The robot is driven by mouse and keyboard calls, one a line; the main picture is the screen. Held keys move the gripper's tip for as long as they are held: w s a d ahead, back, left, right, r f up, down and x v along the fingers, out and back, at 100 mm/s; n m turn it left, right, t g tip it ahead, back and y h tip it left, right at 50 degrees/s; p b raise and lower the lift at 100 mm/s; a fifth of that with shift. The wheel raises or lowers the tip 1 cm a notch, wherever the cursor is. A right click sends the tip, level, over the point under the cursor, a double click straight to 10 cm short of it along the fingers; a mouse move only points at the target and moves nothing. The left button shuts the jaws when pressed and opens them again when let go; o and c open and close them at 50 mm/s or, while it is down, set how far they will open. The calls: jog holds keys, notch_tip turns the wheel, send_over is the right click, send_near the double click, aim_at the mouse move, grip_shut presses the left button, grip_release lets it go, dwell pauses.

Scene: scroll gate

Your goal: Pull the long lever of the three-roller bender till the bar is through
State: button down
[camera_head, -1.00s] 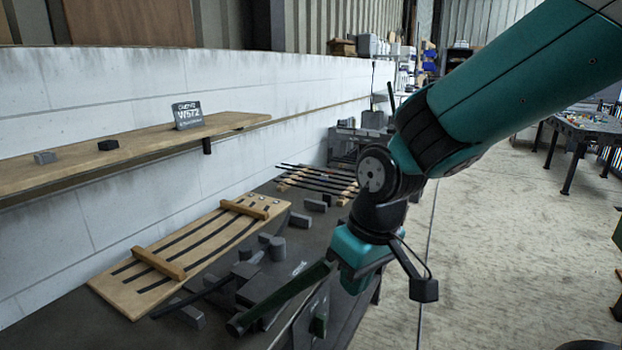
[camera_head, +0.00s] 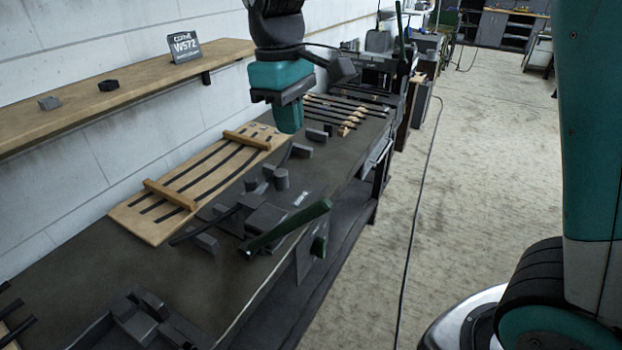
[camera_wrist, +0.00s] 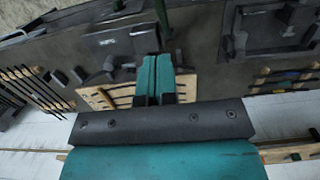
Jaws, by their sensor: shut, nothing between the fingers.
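The three-roller bender (camera_head: 268,216) stands on the dark bench, with short upright grey rollers (camera_head: 281,179) behind it. Its long lever with a dark green grip (camera_head: 290,226) slants up to the right across the bench's front edge. A dark bar (camera_head: 204,227) sticks out to the left of the bender; how far it is through I cannot tell. My gripper (camera_head: 289,128) is above the bench, behind the bender in the picture and apart from the lever. In the wrist view its teal fingers (camera_wrist: 155,75) are together and empty, with the bender (camera_wrist: 120,40) beyond them.
More bars rest on a wooden rack (camera_head: 345,112) at the back. A wall shelf (camera_head: 130,90) runs above the bench. The floor (camera_head: 470,150) to the right is mostly clear.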

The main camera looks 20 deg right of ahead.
jog(key=p, duration=0.2)
send_over(313, 204)
jog(key=w+a, duration=0.2)
jog(key=w, duration=0.1)
notch_tip(313, 204, down, 8)
jog(key=f, duration=0.1)
jog(key=shift+s+d+f+p, duration=0.2)
jog(key=shift+s+d+p, duration=0.15)
jog(key=shift+s, duration=0.15)
jog(key=shift+s+d+f+p, duration=0.2)
jog(key=shift+s+d+p, duration=0.15)
jog(key=shift+s, duration=0.15)
jog(key=shift+s+d+f, duration=0.2)
jog(key=shift+s+f, duration=0.1)
jog(key=shift+f, duration=0.25)
